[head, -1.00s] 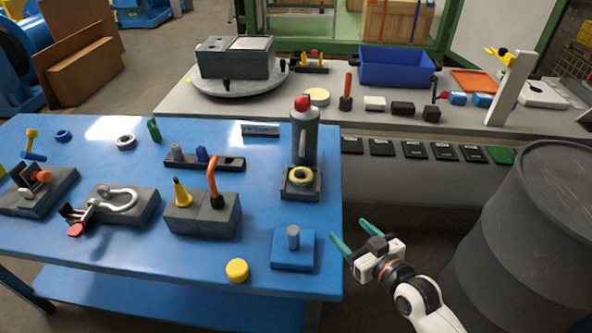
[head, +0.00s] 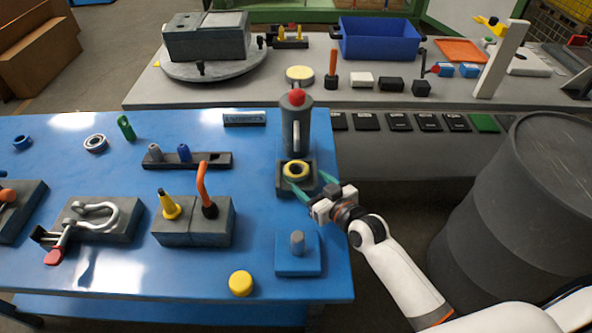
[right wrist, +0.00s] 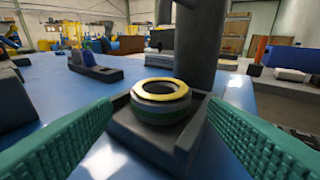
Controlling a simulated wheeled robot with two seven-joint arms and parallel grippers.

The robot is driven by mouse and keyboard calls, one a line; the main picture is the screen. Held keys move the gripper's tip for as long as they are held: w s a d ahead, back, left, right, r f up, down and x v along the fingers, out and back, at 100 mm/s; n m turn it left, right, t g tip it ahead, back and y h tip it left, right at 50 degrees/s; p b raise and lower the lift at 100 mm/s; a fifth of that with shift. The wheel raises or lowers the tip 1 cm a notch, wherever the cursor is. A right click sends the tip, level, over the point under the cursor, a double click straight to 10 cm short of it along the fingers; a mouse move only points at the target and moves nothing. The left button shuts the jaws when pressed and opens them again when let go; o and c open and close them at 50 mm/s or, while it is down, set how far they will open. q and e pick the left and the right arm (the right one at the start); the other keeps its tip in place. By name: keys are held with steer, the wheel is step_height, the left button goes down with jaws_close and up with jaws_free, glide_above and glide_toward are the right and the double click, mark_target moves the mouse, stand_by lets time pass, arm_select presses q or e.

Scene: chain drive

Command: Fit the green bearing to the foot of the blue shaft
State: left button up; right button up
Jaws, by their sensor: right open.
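A green ring-like piece (head: 126,127) stands on edge at the back left of the blue table in the head view. A short blue shaft (head: 184,152) stands upright in a dark rack (head: 213,161) beside a grey one; its lower end is hidden. A thick ring with a yellow top (head: 296,171) sits in the dark holder of the grey press (head: 297,125). In the right wrist view its side looks dark green (right wrist: 157,110). My right gripper (head: 309,179) is open at that holder, its green fingers apart in front of the ring, holding nothing. My left gripper is out of view.
A blue block with a grey peg (head: 297,243) and a yellow disc (head: 241,283) lie near the front. Dark blocks with a yellow cone and orange hook (head: 193,221) stand to the left. A dark barrel (head: 510,220) stands right of the table.

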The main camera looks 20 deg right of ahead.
mark_target(293, 166)
steer(key=p+x, duration=0.1)
steer(key=x, duration=0.3)
steer(key=shift+w+r, duration=0.1)
steer(key=shift+w, duration=0.15)
steer(key=shift+w+a, duration=0.1)
steer(key=shift+w, duration=0.25)
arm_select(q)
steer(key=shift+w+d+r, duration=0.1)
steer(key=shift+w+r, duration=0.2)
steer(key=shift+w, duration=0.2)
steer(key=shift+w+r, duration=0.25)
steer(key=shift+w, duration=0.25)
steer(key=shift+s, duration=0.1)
arm_select(e)
steer(key=shift+s, duration=0.1)
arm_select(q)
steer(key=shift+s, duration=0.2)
arm_select(e)
steer(key=c, duration=0.9)
steer(key=shift+o, duration=0.2)
